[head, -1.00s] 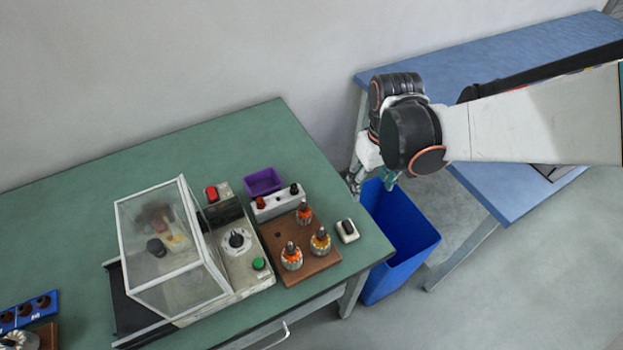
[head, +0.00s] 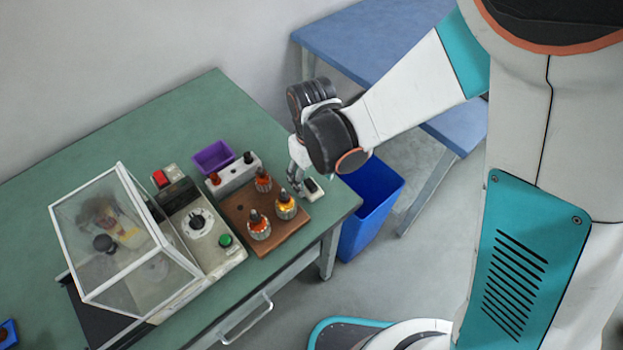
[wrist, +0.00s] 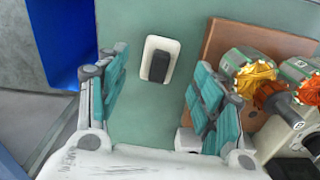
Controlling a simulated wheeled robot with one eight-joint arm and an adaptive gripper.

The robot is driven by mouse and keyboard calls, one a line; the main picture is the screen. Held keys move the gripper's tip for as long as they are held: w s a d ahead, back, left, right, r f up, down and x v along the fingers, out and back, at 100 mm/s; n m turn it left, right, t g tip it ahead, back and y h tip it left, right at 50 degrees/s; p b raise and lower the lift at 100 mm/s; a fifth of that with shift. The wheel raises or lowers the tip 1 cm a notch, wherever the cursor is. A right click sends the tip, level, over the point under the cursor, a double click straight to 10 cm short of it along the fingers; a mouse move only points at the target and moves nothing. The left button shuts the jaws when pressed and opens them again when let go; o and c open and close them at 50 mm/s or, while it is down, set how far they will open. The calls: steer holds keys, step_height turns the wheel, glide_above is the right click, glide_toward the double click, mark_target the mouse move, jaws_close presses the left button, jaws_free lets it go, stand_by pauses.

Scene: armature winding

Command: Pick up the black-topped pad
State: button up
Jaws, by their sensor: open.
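The black-topped pad (head: 312,189) is a small white block with a dark top. It lies on the green table (head: 130,125) near its right edge, just right of the brown wooden board. In the wrist view the pad (wrist: 159,60) lies ahead of my gripper (wrist: 158,82), roughly centred between the two teal fingers. The fingers are apart and empty. In the head view my gripper (head: 299,187) hangs right beside the pad and partly covers it. I cannot tell its exact height above the table.
The brown board (head: 285,240) with several orange-topped armatures stands close left of the pad. A white box with knobs (head: 235,178) and a purple bin (head: 213,157) are behind it. A clear-covered winding machine (head: 125,240) is further left. A blue bin (head: 375,205) stands off the right edge.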

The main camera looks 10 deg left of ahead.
mark_target(311, 183)
step_height(311, 183, down, 4)
steer(key=shift+w+a+f+b, duration=0.15)
steer(key=shift+f+b, duration=0.1)
steer(key=shift+b, duration=0.7)
steer(key=shift+r, duration=0.1)
steer(key=c, duration=1.1)
steer(key=shift+c, duration=0.2)
